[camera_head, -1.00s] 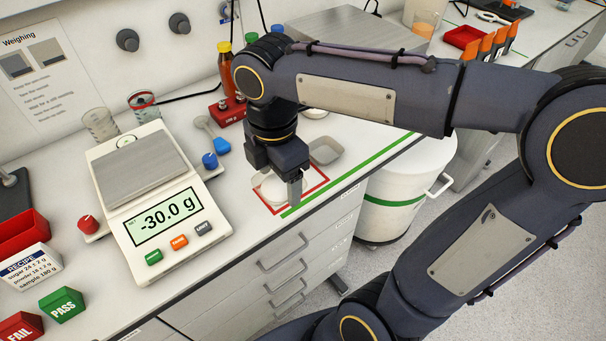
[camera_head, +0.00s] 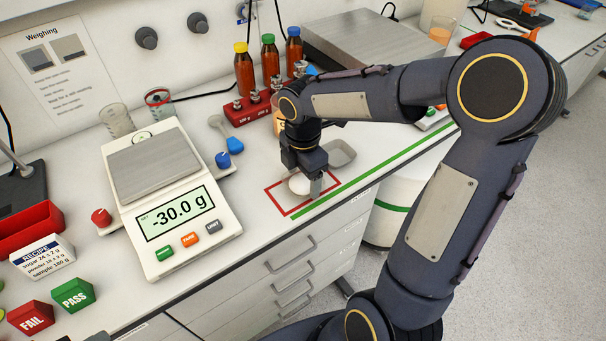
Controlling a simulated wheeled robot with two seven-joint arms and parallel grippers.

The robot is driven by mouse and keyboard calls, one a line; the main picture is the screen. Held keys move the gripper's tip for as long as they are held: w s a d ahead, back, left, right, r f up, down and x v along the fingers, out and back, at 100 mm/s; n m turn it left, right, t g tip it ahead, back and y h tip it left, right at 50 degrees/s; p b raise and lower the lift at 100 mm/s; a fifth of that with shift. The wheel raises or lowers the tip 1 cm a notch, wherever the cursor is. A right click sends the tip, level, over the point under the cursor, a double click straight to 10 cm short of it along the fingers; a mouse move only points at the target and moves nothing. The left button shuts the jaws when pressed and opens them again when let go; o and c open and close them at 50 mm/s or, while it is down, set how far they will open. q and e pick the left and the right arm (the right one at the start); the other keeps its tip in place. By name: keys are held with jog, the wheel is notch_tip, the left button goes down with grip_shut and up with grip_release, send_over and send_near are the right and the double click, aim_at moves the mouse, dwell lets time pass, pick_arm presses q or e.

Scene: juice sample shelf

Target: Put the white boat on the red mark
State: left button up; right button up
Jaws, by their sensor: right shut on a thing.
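The white boat (camera_head: 297,185) is at the red mark (camera_head: 274,202), a red rectangle outline on the bench's front edge. It appears inside the outline, partly hidden by my right gripper. My right gripper (camera_head: 307,184) points down and is shut on the white boat. One finger shows on the boat's right side; the other is hidden. I cannot tell whether the boat touches the bench. My left gripper is not in view.
A grey boat (camera_head: 341,154) stands just behind the mark. A scale (camera_head: 165,190) reading -30.0 g is to the left. A red rack (camera_head: 236,114) and several capped bottles (camera_head: 244,72) stand behind. A green line (camera_head: 345,195) runs along the front edge.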

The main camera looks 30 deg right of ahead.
aim_at(303, 185)
jog(key=shift+f, duration=0.2)
jog(key=o, duration=1)
jog(key=shift+r, duration=0.1)
jog(key=shift+c, duration=0.2)
notch_tip(303, 185, up, 12)
jog(key=s+a+f+m+t+y, duration=0.2)
jog(key=s+m, duration=0.6)
jog(key=m, duration=0.2)
jog(key=s+a+f+m+t+y, duration=0.1)
jog(key=s+a+f+m+t, duration=0.1)
jog(key=s+m, duration=0.7)
jog(key=shift+a+f+m+t+y+p, duration=0.35)
jog(key=shift+m+t+y+p, duration=0.1)
jog(key=shift+m+t, duration=0.4)
